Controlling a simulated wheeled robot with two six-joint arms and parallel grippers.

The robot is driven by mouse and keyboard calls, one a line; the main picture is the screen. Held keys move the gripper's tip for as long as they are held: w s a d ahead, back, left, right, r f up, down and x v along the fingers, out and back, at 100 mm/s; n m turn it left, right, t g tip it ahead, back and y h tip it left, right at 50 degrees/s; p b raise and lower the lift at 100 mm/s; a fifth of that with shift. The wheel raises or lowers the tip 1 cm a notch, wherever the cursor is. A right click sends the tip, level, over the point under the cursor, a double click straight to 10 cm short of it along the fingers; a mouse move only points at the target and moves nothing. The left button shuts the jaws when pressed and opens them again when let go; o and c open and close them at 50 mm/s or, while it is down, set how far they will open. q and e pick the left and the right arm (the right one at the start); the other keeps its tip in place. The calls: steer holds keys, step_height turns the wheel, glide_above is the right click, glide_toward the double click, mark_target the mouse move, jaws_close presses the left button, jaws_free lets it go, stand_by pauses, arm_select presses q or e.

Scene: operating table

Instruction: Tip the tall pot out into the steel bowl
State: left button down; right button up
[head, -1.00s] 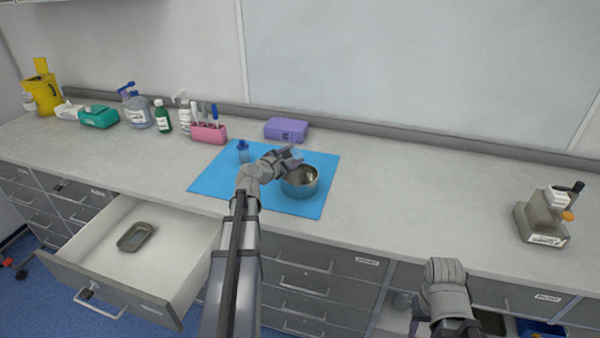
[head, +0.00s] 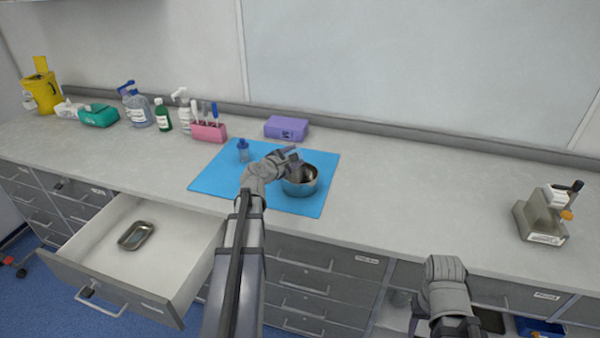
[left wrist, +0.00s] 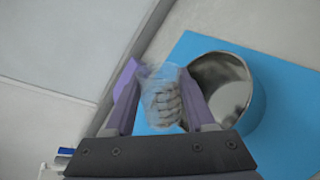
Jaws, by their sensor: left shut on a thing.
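My left gripper (head: 293,156) is shut on a small clear pot, held at the back left edge of the steel bowl. In the left wrist view the pot (left wrist: 158,88) is see-through, between the two purple-grey fingers, with pale brownish lumps inside. Its tilt is hard to tell. The steel bowl (head: 300,189) stands upright on the blue mat (head: 222,180); it also shows in the left wrist view (left wrist: 236,110), just right of the pot, its visible inside shiny. My right arm is at the lower right of the head view; its jaws cannot be made out.
A small blue-capped bottle (head: 243,152) stands on the mat left of the gripper. A purple box (head: 287,128) and a pink pen holder (head: 208,133) are behind. An open drawer (head: 110,272) holds a metal dish (head: 136,235).

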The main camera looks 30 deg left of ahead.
arm_select(q)
steer(key=shift+d+r+m+g+y+p, duration=0.15)
steer(key=shift+r+m+g+y+p, duration=0.2)
steer(key=shift+m+p, duration=0.6)
stand_by(0.8)
steer(key=shift+d+f+m+y+b, duration=0.1)
steer(key=shift+f+m+y+b, duration=0.25)
steer(key=shift+f+m+y, duration=0.1)
stand_by(0.4)
steer(key=shift+f+m+g+y+b, duration=0.4)
steer(key=shift+f+m+b, duration=0.1)
steer(key=shift+f+m, duration=0.25)
stand_by(2.8)
steer(key=shift+r+m+y, duration=0.15)
steer(key=shift+m+y, duration=0.15)
steer(key=shift+m, duration=0.05)
stand_by(1.5)
